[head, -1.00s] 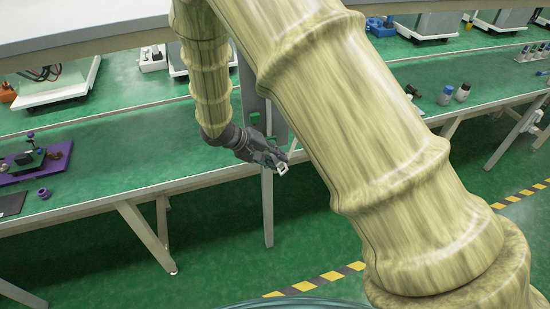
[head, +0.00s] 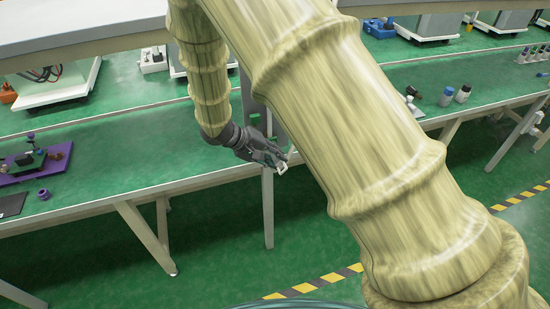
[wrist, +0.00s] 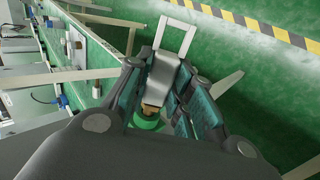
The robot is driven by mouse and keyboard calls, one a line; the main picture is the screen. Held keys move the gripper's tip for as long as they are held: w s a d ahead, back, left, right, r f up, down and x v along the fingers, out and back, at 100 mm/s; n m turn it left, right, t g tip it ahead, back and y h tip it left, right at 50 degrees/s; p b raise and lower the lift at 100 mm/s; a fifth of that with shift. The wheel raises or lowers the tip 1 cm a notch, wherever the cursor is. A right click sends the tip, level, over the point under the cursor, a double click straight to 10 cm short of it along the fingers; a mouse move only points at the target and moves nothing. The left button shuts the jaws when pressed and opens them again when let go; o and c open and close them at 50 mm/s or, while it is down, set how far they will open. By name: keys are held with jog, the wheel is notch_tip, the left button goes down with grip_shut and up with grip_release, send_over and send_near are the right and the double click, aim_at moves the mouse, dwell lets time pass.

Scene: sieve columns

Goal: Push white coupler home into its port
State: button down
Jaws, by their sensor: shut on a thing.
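My gripper (head: 279,160) is at the front edge of the green bench, in the middle of the head view. Its teal-padded fingers (wrist: 160,95) are closed around a pale piece that I take for the white coupler (head: 283,169). In the wrist view this piece is a grey block with a white open frame (wrist: 176,36) sticking out past the fingertips. A green and brown part (wrist: 148,121) shows between the fingers; I cannot tell what it belongs to. I cannot make out the port in either view.
The green bench (head: 110,150) carries a purple tray (head: 50,165) with a dark device, and a purple ring (head: 44,194) at left. Small bottles (head: 463,93) stand at right. A grey upright (head: 254,98) is behind my gripper. My own arm hides the bench centre.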

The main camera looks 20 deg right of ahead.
jog(key=shift+w, duration=0.65)
jog(key=c, duration=1.2)
grip_release()
jog(key=shift+o, duration=0.2)
jog(key=shift+s, duration=1.15)
jog(key=shift+w+d+p, duration=0.1)
jog(key=shift+d+p, duration=0.05)
jog(key=shift+p, duration=0.15)
